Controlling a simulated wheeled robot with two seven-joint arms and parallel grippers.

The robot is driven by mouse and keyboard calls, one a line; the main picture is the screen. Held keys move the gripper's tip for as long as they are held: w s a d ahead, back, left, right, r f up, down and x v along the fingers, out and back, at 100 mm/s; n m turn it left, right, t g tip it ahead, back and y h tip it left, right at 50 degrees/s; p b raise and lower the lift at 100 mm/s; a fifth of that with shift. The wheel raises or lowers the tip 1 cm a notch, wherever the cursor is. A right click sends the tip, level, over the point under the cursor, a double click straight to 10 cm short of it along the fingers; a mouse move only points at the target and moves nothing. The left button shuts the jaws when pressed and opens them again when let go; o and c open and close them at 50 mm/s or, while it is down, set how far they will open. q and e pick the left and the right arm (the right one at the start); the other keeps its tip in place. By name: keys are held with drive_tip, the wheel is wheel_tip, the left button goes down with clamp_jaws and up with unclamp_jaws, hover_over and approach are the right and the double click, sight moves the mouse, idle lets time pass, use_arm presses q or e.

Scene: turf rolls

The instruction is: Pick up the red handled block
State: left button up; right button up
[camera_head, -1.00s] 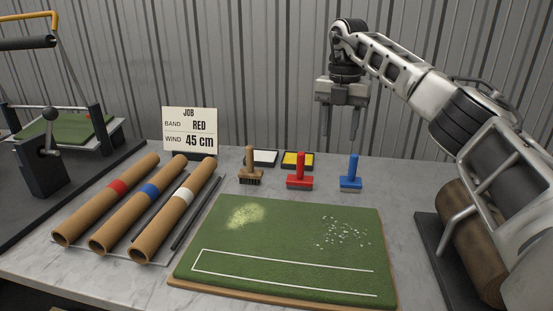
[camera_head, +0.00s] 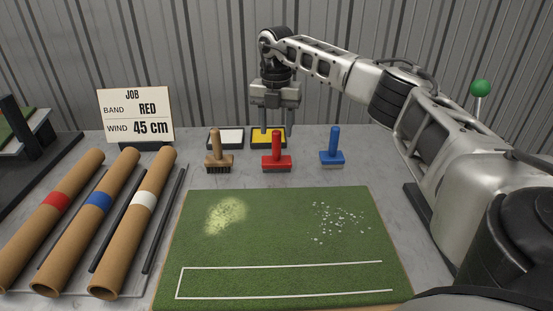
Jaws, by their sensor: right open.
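The red handled block (camera_head: 277,161) stands upright on the grey table, its handle pointing up, between a brown-handled brush and a blue handled block. My right gripper (camera_head: 274,128) hangs pointing down, its two fingers apart and empty. In the picture it is just above and slightly behind the top of the red handle, in front of the yellow pad; the exact depth gap is hard to tell. My left gripper is not in view.
The brown brush (camera_head: 218,160) and blue handled block (camera_head: 332,155) flank the red one. A white pad (camera_head: 225,138) and yellow pad (camera_head: 269,144) lie behind. The turf mat (camera_head: 280,235) lies in front. Banded rolls (camera_head: 68,235) and a job sign (camera_head: 136,115) are at left.

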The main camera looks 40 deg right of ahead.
sight(277, 143)
wheel_tip(277, 143, down, 5)
drive_tip(key=shift+f+p, duration=0.15)
drive_tip(key=shift+p, duration=0.15)
clamp_jaws()
